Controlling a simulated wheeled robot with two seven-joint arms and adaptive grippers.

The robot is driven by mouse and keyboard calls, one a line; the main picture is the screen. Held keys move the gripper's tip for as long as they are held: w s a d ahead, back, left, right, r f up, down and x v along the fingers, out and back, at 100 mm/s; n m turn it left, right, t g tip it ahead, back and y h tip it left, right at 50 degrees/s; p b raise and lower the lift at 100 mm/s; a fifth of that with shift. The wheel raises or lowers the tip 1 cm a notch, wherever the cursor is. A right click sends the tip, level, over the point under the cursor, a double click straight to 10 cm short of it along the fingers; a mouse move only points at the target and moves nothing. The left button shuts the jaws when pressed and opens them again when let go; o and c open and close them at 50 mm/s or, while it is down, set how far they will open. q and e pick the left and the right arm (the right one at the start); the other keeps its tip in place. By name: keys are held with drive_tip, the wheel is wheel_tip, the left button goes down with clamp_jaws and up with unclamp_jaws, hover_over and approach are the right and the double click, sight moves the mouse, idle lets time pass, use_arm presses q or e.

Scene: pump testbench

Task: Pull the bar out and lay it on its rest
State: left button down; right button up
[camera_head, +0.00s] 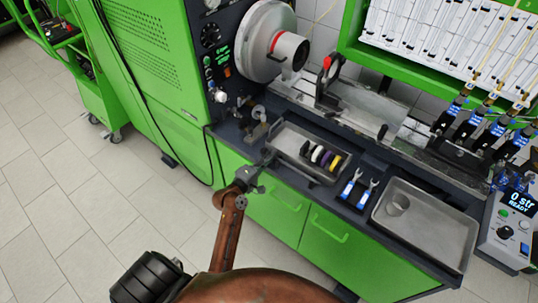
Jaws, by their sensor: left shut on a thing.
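My left gripper (264,163) is at the end of the copper-coloured arm, just in front of the near left corner of a grey metal tray (290,128) on the bench. It is shut on a small dark thing at the bench's front edge. This looks like the end of a dark bar, but its shape is too small and too covered by the fingers to tell. I cannot make out a separate rest for the bar. My right gripper is not in view.
A machine with a large round flywheel (266,42) stands behind. The tiled floor (60,200) at left is clear.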

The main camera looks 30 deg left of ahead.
use_arm(q)
drive_tip(key=c, duration=2)
unclamp_jaws()
drive_tip(key=shift+s, duration=0.1)
drive_tip(key=s, duration=0.8)
drive_tip(key=s+r, duration=0.1)
drive_tip(key=s, duration=0.2)
drive_tip(key=shift+s+a, duration=0.4)
drive_tip(key=shift+f, duration=0.15)
